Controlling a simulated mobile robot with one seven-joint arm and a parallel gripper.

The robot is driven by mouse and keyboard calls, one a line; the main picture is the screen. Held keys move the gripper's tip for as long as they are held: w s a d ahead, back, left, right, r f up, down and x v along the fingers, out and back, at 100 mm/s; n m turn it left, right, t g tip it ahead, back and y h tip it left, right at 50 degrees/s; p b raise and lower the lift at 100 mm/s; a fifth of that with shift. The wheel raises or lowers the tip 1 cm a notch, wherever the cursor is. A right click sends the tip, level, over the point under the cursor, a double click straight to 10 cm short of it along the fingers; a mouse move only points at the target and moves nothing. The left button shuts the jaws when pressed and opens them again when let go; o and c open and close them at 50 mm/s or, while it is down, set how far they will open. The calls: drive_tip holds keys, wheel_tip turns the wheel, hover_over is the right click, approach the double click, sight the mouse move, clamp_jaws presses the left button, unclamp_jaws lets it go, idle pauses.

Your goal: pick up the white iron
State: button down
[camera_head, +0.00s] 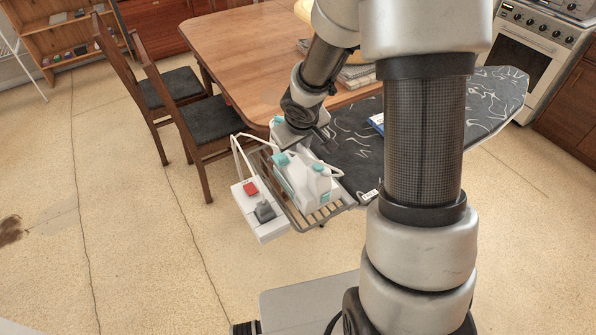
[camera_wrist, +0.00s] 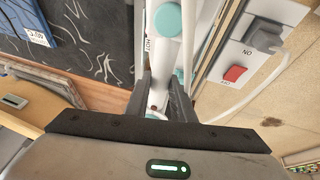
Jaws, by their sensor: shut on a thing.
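The white iron (camera_head: 294,179) with teal parts is at the near left end of the ironing board (camera_head: 353,152), over the slatted iron rest (camera_head: 322,214). My gripper (camera_head: 304,140) reaches down onto it from above. In the wrist view, the fingers of my gripper (camera_wrist: 161,98) are shut on a narrow white part of the iron (camera_wrist: 166,55), with a teal round piece beyond. The head view does not show clearly whether the iron touches the rest. My arm hides part of the board.
A white socket box (camera_head: 262,212) with a red switch is beside the rest. A wooden table (camera_head: 250,50) and dark-seated chairs (camera_head: 212,118) stand behind on the left. A blue item (camera_head: 377,122) lies on the board. The floor at left is mostly clear. A stove (camera_head: 530,50) stands at back right.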

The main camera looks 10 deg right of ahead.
drive_tip(key=shift+a, duration=0.1)
idle(0.5)
drive_tip(key=shift+r, duration=0.15)
drive_tip(key=shift+r+p, duration=0.3)
drive_tip(key=shift+p, duration=0.25)
wheel_tip(320, 180, up, 10)
drive_tip(key=p, duration=0.4)
drive_tip(key=shift+p, duration=0.35)
drive_tip(key=shift+w+f, duration=0.1)
drive_tip(key=c, duration=2.3)
unclamp_jaws()
drive_tip(key=shift+c, duration=1)
